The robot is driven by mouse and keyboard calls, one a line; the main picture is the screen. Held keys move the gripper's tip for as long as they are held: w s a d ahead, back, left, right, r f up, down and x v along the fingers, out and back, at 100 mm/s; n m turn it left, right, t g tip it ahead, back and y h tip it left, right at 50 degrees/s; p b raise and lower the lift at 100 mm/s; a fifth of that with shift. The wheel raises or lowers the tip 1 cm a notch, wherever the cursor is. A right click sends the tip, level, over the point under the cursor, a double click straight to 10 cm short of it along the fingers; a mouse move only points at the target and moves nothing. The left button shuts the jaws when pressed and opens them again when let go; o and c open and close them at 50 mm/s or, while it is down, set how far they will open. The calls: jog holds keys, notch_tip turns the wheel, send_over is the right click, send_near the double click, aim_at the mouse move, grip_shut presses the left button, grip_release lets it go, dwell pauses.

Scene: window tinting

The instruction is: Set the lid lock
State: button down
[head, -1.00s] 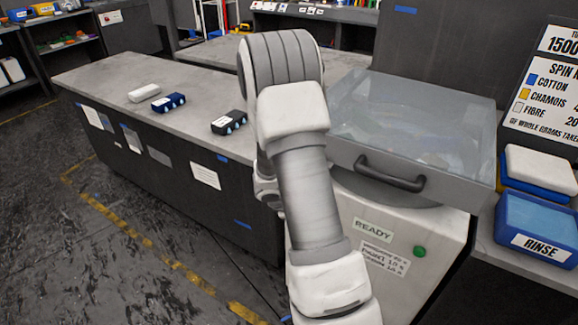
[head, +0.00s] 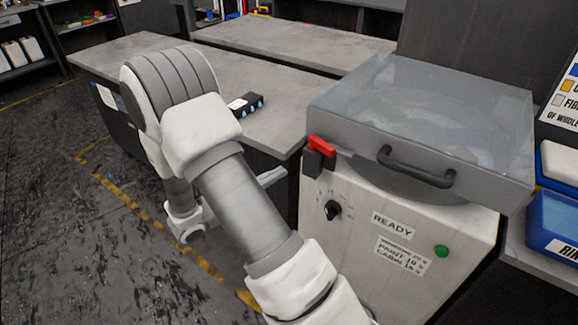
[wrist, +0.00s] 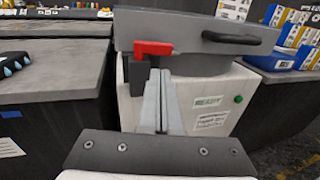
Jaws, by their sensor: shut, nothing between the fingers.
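The lid lock is a red lever (head: 322,146) on a dark block (head: 317,162) at the left front corner of the machine. In the wrist view the red lever (wrist: 153,48) lies roughly level, pointing right across the lid's front edge, above the dark block (wrist: 136,75). The clear-topped lid (head: 420,110) with its grey frame and dark handle (head: 415,170) is down. My gripper (head: 283,174) is left of the lock and apart from it in the head view. In the wrist view my gripper (wrist: 160,74) has its fingers together, empty, pointing toward the lock.
Below the lid, the machine's white front bears a black knob (head: 333,210), a READY label (head: 394,224) and a green button (head: 441,251). A grey bench (head: 110,55) with a dark bottle-like item (head: 247,104) stands left. A blue RINSE tub (head: 556,225) sits right.

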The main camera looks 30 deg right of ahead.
aim_at(323, 149)
jog(key=d, duration=0.4)
jog(key=w+d, duration=0.1)
jog(key=d, duration=0.3)
jog(key=d+b, duration=0.1)
jog(key=d, duration=0.3)
jog(key=shift+w+d, duration=0.3)
jog(key=shift+d, duration=0.05)
